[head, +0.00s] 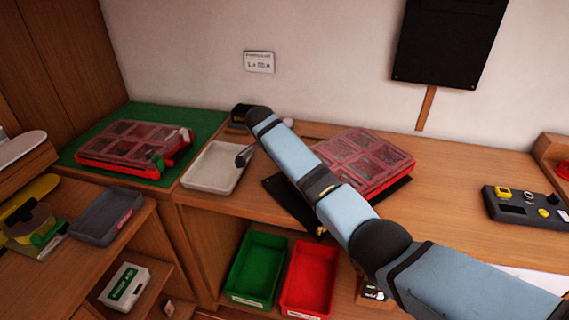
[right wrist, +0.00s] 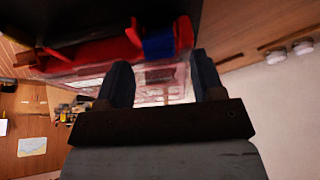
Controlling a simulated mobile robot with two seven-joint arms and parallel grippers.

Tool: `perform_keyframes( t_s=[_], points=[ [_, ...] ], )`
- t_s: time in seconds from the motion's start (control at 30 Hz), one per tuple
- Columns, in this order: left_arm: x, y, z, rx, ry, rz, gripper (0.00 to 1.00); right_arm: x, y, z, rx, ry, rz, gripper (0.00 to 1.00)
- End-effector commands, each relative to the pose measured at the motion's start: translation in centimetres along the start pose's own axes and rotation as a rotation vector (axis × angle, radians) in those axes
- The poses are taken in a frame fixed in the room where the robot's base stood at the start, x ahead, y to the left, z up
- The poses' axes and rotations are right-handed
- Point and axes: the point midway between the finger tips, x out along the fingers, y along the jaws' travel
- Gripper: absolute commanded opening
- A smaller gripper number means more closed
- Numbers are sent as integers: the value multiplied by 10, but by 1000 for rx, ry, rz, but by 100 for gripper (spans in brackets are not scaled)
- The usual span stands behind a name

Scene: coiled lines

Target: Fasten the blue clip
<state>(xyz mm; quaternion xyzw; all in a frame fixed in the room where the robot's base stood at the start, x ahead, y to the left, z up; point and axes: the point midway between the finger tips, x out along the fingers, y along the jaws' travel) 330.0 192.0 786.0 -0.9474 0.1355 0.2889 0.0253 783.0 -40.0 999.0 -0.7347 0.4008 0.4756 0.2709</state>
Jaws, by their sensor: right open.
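The blue clip (right wrist: 158,46) shows in the right wrist view on the edge of a red case (right wrist: 95,57), beside a red upright part. I cannot tell whether the clip is fastened. My right gripper (right wrist: 161,72) is open, its two dark fingers apart, with the clip beyond and between the fingertips; nothing is held. In the head view a red case with a clear lid (head: 375,160) lies on a black mat (head: 390,190). My right arm crosses in front of its left side, and no blue clip shows there. My left gripper is not in view.
A second red case (head: 125,145) lies on a green mat (head: 190,120). A whitish tray (head: 213,168) stands between the cases. Green (head: 257,270) and red (head: 308,278) bins sit below the bench.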

Motion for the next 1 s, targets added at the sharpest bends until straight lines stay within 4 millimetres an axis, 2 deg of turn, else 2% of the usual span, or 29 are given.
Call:
perform_keyframes(
  t_s=[0.3,0.5,0.7,0.93,1.0],
  points=[
    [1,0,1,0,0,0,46,-74,-1,0,1,0,-4,62],
    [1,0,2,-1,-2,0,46,-105,0,0,0,0,-3,62],
    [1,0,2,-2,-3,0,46,-116,0,0,1,0,0,62],
    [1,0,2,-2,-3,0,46,-117,0,0,1,0,0,62],
    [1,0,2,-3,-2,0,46,-118,-1,-1,0,6,-6,46]
  ],
)
